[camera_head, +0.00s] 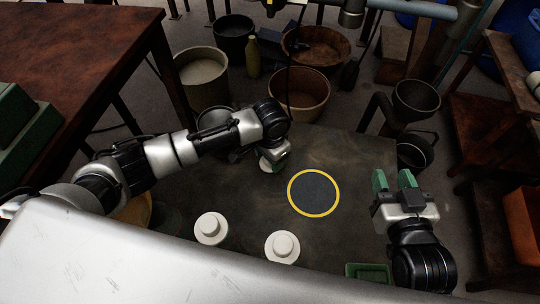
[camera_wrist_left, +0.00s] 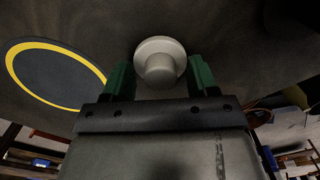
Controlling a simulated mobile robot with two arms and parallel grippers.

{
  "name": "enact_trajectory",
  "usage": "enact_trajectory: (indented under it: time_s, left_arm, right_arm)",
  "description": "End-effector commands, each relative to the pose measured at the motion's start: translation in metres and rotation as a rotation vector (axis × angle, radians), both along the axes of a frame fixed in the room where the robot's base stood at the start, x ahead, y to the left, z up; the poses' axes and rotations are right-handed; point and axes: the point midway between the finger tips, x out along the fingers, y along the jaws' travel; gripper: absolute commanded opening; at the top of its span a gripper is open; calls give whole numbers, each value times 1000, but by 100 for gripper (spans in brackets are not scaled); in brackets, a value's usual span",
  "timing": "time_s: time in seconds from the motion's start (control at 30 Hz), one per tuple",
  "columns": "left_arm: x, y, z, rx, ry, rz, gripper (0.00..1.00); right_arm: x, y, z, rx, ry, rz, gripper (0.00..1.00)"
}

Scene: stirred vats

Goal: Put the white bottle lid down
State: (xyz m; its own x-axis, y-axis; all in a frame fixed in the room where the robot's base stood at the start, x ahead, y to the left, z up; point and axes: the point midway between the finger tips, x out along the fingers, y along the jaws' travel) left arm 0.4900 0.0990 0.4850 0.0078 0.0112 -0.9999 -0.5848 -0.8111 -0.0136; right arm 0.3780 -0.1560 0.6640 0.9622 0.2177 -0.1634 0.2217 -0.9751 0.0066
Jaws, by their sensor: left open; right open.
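A white lid (camera_wrist_left: 160,62), a round disc with a raised knob, lies on the dark table between the two green fingers of my left gripper (camera_wrist_left: 160,68) in the left wrist view. The fingers are apart, one on each side of it. In the head view my left gripper (camera_head: 272,160) is over the far part of the table and mostly hides this lid. Two similar white pieces (camera_head: 211,228) and (camera_head: 282,246) sit at the table's near side. My right gripper (camera_head: 393,178) is open and empty over the table's right edge.
A yellow-ringed dark disc (camera_head: 314,193) lies on the table and shows in the left wrist view (camera_wrist_left: 55,75). A green tray (camera_head: 368,266) is at the near right. Buckets and tubs (camera_head: 299,92) stand beyond the far edge. The table between ring and right gripper is clear.

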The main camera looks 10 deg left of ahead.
Motion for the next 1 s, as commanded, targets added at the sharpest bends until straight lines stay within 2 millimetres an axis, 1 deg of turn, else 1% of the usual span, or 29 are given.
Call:
enact_trajectory:
  time_s: [0.13,0.2,0.37,0.5,0.7,0.9,1.0]
  left_arm:
    - [0,0,2,-1,-1,0,59]
    - [0,0,6,-1,-1,0,59]
    - [0,0,22,-1,-1,1,59]
    - [0,0,39,-1,-1,0,59]
    - [0,-1,61,-1,-1,0,59]
    - [0,-1,74,0,0,0,59]
    - [0,-1,77,0,0,0,59]
  right_arm:
    - [0,0,0,1,-4,0,43]
    - [0,0,1,0,1,1,43]
    - [-8,-5,-15,-35,144,-8,43]
    - [-21,-12,-34,-75,310,-20,43]
    - [-44,-23,-55,-124,526,-35,43]
    - [-62,-29,-67,-154,664,-45,43]
    - [-66,-31,-70,-161,696,-47,43]
